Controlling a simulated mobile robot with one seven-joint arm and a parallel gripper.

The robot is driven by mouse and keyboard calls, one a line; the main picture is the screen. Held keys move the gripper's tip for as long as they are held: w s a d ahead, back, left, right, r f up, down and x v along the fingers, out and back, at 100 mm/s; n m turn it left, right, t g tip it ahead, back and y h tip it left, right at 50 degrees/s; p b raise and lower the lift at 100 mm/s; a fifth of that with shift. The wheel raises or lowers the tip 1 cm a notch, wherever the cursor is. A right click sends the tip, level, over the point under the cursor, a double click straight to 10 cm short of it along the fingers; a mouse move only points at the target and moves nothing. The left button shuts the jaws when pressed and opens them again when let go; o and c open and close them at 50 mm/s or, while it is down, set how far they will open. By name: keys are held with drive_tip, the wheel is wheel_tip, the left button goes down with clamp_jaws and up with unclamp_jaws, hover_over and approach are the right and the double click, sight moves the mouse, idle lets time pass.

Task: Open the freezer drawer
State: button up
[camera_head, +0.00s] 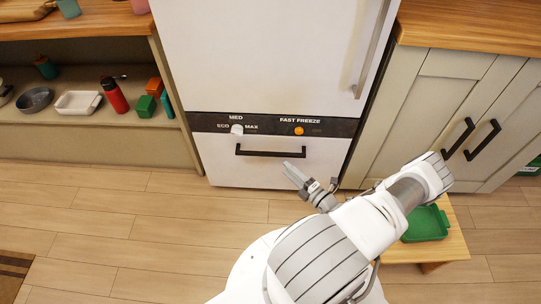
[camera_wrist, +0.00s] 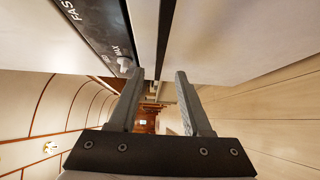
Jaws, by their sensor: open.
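The freezer drawer (camera_head: 245,173) is the white lower front of the fridge, and it looks shut. Its black bar handle (camera_head: 270,153) runs level across its upper part. My gripper (camera_head: 293,175) is open and empty, low in front of the drawer's right half, near the handle's right end. In the wrist view the two fingers of my gripper (camera_wrist: 160,74) stand apart. The dark handle (camera_wrist: 165,38) runs up the picture in line with the gap between them. I cannot tell how far the fingertips are from it.
A dark control panel (camera_head: 215,123) with a white knob (camera_head: 237,130) and an orange button lies above the drawer. Cabinets (camera_head: 443,100) stand right, open shelves (camera_head: 75,130) left. A low wooden stool (camera_head: 440,247) with a green tray (camera_head: 427,224) is right. Floor before the drawer's left is clear.

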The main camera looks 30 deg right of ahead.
sight(273, 156)
drive_tip(key=w, duration=0.3)
drive_tip(key=w+a+b, duration=0.1)
drive_tip(key=w, duration=0.2)
drive_tip(key=w+b, duration=0.1)
drive_tip(key=w, duration=0.3)
drive_tip(key=shift+a, duration=0.2)
clamp_jaws()
idle(1.0)
